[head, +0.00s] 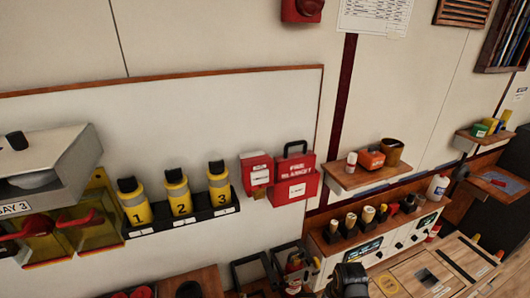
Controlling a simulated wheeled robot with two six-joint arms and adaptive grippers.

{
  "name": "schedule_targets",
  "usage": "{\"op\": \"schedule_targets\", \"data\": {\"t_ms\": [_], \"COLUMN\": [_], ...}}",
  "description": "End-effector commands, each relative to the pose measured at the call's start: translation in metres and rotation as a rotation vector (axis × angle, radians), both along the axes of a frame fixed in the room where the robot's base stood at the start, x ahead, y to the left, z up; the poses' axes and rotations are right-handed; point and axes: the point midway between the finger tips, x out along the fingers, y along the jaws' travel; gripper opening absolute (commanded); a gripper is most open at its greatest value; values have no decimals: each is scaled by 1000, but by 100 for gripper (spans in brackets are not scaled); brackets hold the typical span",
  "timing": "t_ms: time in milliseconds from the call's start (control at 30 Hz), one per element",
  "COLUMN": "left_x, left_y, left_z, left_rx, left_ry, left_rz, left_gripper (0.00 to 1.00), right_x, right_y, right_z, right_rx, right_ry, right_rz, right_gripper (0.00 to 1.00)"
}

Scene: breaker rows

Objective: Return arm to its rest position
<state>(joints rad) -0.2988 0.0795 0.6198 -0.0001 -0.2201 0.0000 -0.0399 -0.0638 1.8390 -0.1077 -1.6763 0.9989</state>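A dark grey and black mechanical piece (349,281) shows at the bottom edge, right of the middle, in the head view. It looks like the end of my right arm, but the frame cuts it off. I see no clear fingertips on it and nothing clearly held. It appears in front of the lower wall shelf. My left arm and gripper do not show.
Yellow canisters (178,192) numbered 1 to 3 stand in a black rack (196,221). Red boxes (295,176) hang beside them. A grey hood (62,160) juts out at left. Wooden shelves (353,179) with small items line the right. The upper wall is mostly clear.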

Motion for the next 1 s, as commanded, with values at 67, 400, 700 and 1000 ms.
{"op": "schedule_targets", "data": {"t_ms": [67,400,700,1000], "left_x": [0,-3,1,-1], "left_y": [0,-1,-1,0], "left_z": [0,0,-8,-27], "left_rx": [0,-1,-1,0], "left_ry": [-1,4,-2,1], "left_rz": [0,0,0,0], "left_gripper": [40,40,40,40], "right_x": [-26,-92,-116,-106], "right_y": [-14,-31,-31,-39], "right_z": [7,48,49,-50], "right_rx": [-44,-192,-265,-246], "right_ry": [-26,-89,-103,-74], "right_rz": [181,786,1085,1075], "right_gripper": [50,50,50,50]}}
